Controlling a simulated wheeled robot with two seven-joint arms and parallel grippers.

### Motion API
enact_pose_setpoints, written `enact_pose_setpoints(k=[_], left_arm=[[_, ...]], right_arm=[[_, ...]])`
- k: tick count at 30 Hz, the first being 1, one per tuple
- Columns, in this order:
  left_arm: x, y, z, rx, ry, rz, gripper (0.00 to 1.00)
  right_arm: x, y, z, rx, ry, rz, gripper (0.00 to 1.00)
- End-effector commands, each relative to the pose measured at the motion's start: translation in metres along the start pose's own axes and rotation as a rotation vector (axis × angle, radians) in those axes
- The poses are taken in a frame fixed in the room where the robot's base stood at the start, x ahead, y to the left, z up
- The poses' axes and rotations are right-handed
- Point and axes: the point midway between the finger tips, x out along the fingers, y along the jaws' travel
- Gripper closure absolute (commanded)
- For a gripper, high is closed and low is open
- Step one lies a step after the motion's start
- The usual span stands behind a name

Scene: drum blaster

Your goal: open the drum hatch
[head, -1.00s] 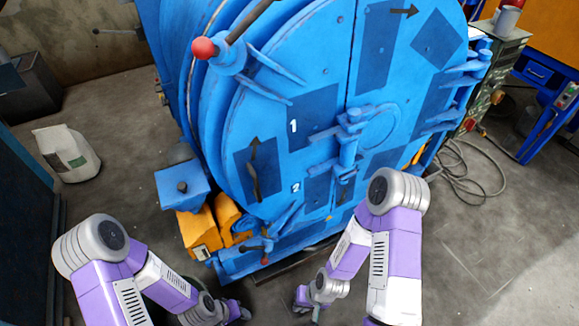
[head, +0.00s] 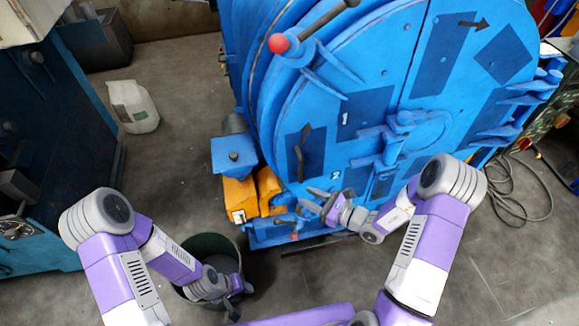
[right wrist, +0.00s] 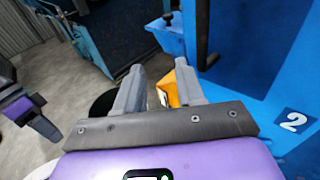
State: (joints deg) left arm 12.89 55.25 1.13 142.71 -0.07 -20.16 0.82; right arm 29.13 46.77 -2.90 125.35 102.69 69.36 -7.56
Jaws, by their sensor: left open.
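The big blue drum with its round hatch (head: 370,110) fills the upper right of the head view, and the hatch looks closed. A lever with a red ball (head: 279,43) sits at its upper left. A dark curved handle (head: 302,150) is on the hatch's left part and also shows in the right wrist view (right wrist: 204,35). A latch (head: 393,140) is at the middle seam. My right gripper (head: 312,199) is open and empty, in front of the hatch's lower left near the "2" mark. Its fingers (right wrist: 158,85) stand apart. My left gripper (head: 236,305) is open, low by a dark bucket.
The dark round bucket (head: 215,245) stands on the floor under my left arm. Yellow blocks (head: 240,197) and a lower red-tipped lever (head: 295,236) are at the drum's base. Cables (head: 520,205) lie at the right.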

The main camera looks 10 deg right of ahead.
Motion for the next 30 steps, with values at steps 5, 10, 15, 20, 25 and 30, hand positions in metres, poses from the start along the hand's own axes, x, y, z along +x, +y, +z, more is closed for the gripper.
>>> enact_pose_setpoints(k=[5, 10, 15, 20, 25, 30], left_arm=[[-0.005, 0.002, 0.000, 0.000, 0.000, 0.000, 0.57], [-0.001, 0.001, 0.000, 0.000, 0.000, 0.000, 0.57], [0.005, -0.002, 0.000, 0.000, 0.000, 0.000, 0.57], [0.009, -0.003, 0.000, 0.000, 0.000, 0.000, 0.57], [0.011, -0.004, 0.000, 0.000, 0.000, 0.000, 0.57], [0.010, -0.004, 0.000, 0.000, 0.000, 0.000, 0.57]], right_arm=[[-0.013, -0.047, 0.025, 0.004, -0.096, -0.179, 0.62], [-0.001, -0.054, 0.028, 0.003, -0.111, -0.198, 0.62], [0.028, -0.058, 0.030, 0.004, -0.110, -0.194, 0.62], [0.049, -0.062, 0.032, 0.004, -0.108, -0.193, 0.62], [0.059, -0.065, 0.034, 0.006, -0.108, -0.195, 0.62], [0.060, -0.065, 0.035, 0.007, -0.107, -0.195, 0.62]])
